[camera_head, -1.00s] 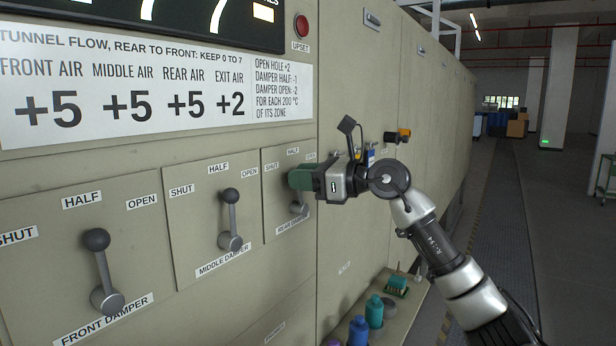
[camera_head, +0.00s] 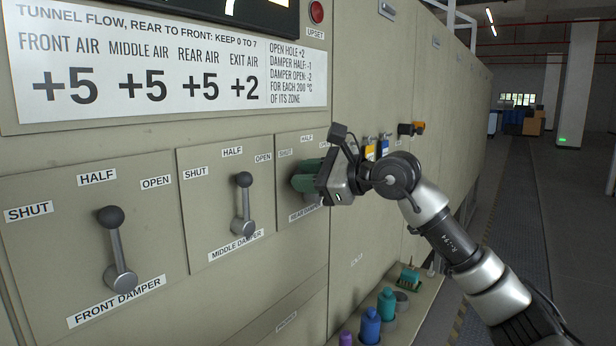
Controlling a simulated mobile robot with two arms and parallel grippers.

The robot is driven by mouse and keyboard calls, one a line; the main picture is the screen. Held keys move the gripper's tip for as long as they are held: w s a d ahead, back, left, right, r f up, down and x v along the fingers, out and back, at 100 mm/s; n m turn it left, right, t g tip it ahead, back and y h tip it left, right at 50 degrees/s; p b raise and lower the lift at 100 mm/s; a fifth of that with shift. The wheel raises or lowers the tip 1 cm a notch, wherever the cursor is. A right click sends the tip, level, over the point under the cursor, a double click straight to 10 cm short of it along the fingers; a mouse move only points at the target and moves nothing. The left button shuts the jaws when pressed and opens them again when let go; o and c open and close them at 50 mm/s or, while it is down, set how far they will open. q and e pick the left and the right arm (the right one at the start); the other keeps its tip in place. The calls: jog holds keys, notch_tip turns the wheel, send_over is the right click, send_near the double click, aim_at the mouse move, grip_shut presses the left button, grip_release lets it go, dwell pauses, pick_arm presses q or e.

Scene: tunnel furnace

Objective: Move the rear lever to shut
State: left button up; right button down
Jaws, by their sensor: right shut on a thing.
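The rear damper panel (camera_head: 286,209) is the farthest of three lever panels, with SHUT at its left and HALF at its top. My right gripper (camera_head: 303,179), with green fingers, comes from the right and is shut on the rear lever in front of this panel. The fingers cover the lever's knob and most of its arm, so its exact angle is hard to tell. My left gripper is not in view.
The middle lever (camera_head: 244,204) and front lever (camera_head: 116,250) stand near HALF. A sign with air values (camera_head: 170,65) is above. Bottles (camera_head: 370,325) stand on a ledge (camera_head: 415,312) below my right arm. The aisle at right is open.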

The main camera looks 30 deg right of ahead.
jog(key=shift+f, duration=0.1)
jog(key=c, duration=0.9)
grip_release()
jog(key=shift+s, duration=0.1)
jog(key=b+v, duration=0.4)
jog(key=v, duration=0.6)
jog(key=shift+s+d, duration=0.2)
jog(key=shift+s, duration=0.05)
